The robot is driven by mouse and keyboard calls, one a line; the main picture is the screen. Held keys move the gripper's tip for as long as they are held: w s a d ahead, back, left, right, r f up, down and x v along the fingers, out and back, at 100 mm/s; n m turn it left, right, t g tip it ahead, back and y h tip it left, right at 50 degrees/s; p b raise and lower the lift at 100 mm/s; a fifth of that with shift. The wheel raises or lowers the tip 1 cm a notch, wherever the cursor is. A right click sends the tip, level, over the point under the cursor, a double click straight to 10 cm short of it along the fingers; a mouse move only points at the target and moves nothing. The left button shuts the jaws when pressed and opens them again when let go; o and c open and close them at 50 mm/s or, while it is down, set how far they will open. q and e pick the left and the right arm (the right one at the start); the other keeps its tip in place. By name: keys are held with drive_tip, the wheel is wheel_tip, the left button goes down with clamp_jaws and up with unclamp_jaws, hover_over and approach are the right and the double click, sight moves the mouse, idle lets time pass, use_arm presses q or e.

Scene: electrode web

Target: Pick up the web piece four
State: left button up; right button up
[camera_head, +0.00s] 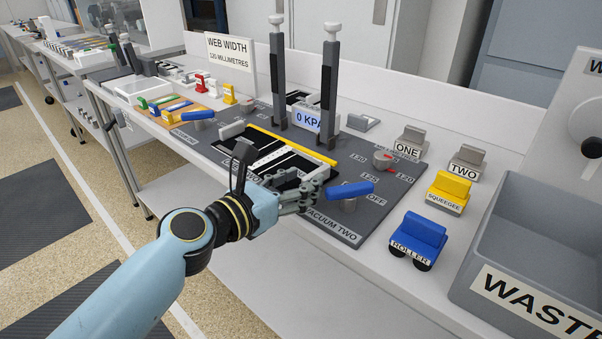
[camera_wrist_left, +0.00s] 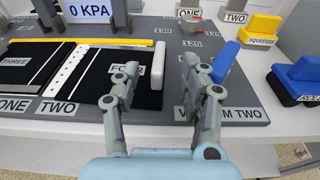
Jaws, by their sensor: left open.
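Web piece four (camera_wrist_left: 97,88) is a black sheet lying flat on the grey plate, its FOUR label partly covered by my left finger in the left wrist view. A white block (camera_wrist_left: 158,62) stands at its right end. My left gripper (camera_wrist_left: 163,85) is open and empty, one finger over the sheet's right part and the other right of the white block. In the head view my left gripper (camera_head: 318,188) hangs at the plate's near side and hides part of the sheet. My right gripper is not in view.
A blue lever (camera_head: 350,189) stands close right of the gripper at VACUUM TWO. Web piece three (camera_wrist_left: 22,62) lies left of a white perforated strip. A yellow bar (camera_head: 290,145) runs along the back. Two tall posts (camera_head: 328,90) rise behind. A grey waste bin (camera_head: 560,215) stands at right.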

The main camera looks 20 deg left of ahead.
sight(315, 172)
use_arm(q)
drive_tip(key=x, duration=0.5)
drive_tip(key=shift+w+r, duration=0.1)
drive_tip(key=shift+w, duration=0.25)
clamp_jaws()
drive_tip(key=shift+r, duration=0.1)
